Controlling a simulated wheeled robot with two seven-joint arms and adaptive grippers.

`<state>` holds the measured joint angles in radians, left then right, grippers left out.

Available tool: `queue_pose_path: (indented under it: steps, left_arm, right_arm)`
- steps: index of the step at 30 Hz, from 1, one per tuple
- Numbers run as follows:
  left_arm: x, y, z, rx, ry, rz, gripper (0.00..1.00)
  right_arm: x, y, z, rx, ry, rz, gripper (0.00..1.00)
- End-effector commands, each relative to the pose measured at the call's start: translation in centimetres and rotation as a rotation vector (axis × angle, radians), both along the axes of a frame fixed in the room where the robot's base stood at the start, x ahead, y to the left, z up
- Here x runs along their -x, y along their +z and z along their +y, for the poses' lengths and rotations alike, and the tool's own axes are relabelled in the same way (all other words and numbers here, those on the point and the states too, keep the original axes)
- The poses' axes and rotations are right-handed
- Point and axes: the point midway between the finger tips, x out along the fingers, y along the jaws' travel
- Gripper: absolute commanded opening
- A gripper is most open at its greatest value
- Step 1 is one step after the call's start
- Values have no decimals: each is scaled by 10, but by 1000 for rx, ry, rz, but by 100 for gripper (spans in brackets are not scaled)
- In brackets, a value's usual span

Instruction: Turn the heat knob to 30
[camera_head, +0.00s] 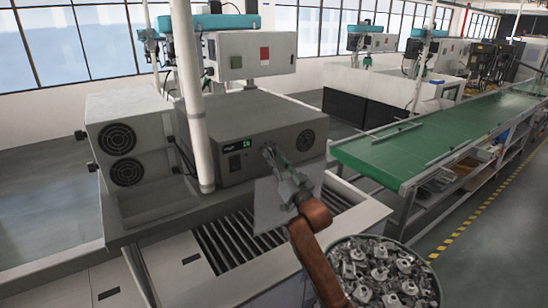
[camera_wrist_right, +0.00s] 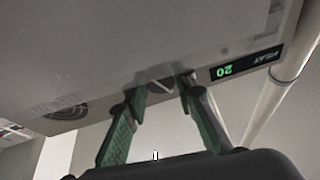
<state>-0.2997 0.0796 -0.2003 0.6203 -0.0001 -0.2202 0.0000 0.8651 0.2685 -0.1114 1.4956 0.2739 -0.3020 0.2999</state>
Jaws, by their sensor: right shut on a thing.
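The heat knob (camera_wrist_right: 161,86) is a small pale piece on the front of a grey control box (camera_head: 265,127). My right gripper (camera_head: 270,153) reaches up to the box front, and its fingers cover the knob in the head view. In the wrist view my right gripper (camera_wrist_right: 160,88) has its green fingertips on both sides of the knob, shut on it. The green display (camera_head: 240,144) sits left of the knob. It also shows in the wrist view (camera_wrist_right: 247,63), upside down, where its digits appear to read 20. My left gripper is not in view.
A white pole (camera_head: 194,100) stands in front of the box's left part. A slatted opening (camera_head: 240,238) lies below the box. A round basket of metal parts (camera_head: 385,275) is at the lower right. A green conveyor (camera_head: 440,135) runs along the right.

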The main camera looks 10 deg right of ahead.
Motion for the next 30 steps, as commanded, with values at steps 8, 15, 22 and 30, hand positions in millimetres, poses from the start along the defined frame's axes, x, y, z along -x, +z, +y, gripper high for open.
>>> queue_pose_path:
  steps: [8,15,22,30]
  left_arm:
    - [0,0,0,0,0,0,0]
    - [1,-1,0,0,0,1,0]
    - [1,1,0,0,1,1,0]
    - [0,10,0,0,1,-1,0]
  right_arm:
    - [0,0,-1,14,-2,-5,0]
    - [-1,0,-3,107,-4,-42,0]
    - [-1,2,-4,271,-4,-109,0]
    - [-2,4,-5,466,-3,-189,0]
